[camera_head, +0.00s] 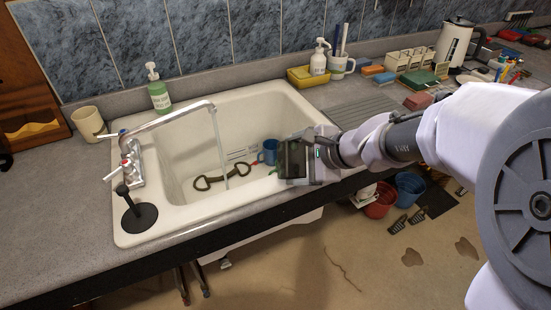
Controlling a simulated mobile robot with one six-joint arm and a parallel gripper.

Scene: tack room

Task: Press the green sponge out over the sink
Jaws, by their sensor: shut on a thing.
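My gripper (288,162) is over the right part of the white sink (180,212), near its right front rim. It is shut on a dark green thing (292,157), which looks like the green sponge. The fingers and the gripper body hide much of it, so I cannot tell how far it is squeezed. The curved tap (165,118) reaches over the left part of the basin, and a thin stream of water (218,140) falls from it, to the left of my gripper.
In the basin are a blue mug (269,151) and a dark metal bit (207,182). A black plunger (138,217) stands on the left rim. A green soap bottle (159,92) and a yellow tray (310,77) stand behind. Another green block (418,78) lies on the right counter.

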